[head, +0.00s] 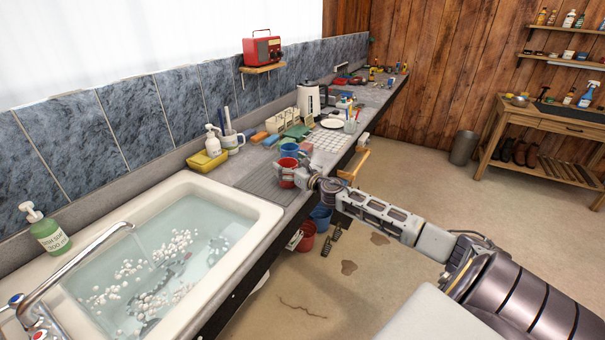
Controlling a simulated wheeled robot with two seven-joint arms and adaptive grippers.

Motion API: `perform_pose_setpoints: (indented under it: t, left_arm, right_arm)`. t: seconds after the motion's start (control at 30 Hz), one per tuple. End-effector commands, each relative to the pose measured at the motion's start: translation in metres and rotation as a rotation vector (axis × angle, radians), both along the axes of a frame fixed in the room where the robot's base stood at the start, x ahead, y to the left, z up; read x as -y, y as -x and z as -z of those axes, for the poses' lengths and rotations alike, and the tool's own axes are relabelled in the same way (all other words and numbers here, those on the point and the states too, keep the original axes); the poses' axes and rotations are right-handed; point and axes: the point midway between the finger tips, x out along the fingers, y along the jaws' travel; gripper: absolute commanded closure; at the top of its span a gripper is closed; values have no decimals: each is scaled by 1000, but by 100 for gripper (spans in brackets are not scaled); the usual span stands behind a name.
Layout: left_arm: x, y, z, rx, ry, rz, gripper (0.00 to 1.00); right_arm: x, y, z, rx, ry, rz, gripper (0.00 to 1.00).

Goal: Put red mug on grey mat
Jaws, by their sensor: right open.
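The red mug (287,164) stands upright at the right end of the grey mat (262,186), beside the sink. From this angle it looks to rest on the mat, but its base is partly hidden by my gripper. My right gripper (297,172) is open, right at the mug's right side, with its fingers close to the mug. I cannot tell whether they touch it. My left gripper is not in view.
A blue mug (289,149) stands just behind the red mug. A white pump bottle (212,142) and yellow tray (207,161) stand behind the mat. The water-filled sink (255,222) lies left of it. A white rack (327,139) lies farther along the counter.

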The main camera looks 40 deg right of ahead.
Motion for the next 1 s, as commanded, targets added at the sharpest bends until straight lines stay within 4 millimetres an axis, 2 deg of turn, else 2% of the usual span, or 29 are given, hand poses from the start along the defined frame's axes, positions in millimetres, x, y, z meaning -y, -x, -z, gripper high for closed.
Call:
perform_pose_setpoints:
  t: [0.23, 0.63, 1.0]
  left_arm:
    - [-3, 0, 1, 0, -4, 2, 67]
    - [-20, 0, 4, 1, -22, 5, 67]
    - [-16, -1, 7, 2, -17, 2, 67]
  right_arm:
    - [1, 9, 1, -1, 0, 0, 9]
    - [1, 30, 0, -1, 1, 0, 9]
    - [1, 48, 1, -1, -1, 0, 9]
